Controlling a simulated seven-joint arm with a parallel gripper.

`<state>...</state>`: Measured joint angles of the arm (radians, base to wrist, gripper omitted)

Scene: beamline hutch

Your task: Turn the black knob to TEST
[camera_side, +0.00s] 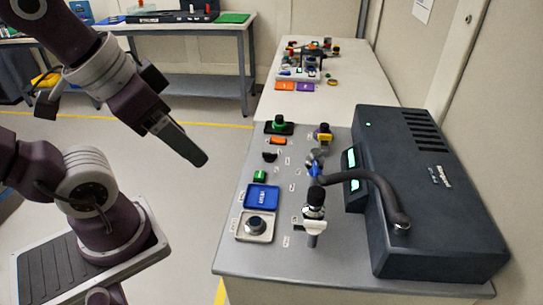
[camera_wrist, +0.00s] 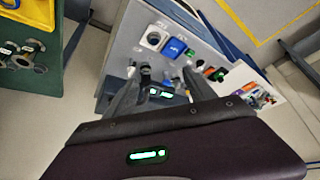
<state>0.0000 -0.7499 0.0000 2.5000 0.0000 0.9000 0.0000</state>
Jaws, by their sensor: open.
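A small black knob-like piece (camera_side: 270,156) sits on the left part of the grey panel (camera_side: 235,200). A round dark knob with a silver ring (camera_side: 256,225) sits on a pale square plate nearer the front, and also shows in the wrist view (camera_wrist: 153,40). Small white labels lie around both, too small to read, so I cannot tell which knob has TEST. My gripper (camera_side: 200,158) is left of the panel in the side view, raised and touching nothing. In the wrist view my gripper (camera_wrist: 163,75) has its fingers apart and empty.
A blue square button (camera_side: 262,197) and a green one (camera_side: 260,176) sit between the two knobs. A black clamp-like fixture (camera_side: 315,205) stands to their right. A large dark box (camera_side: 430,200) with a curved hose fills the right side. Open floor lies left of the panel.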

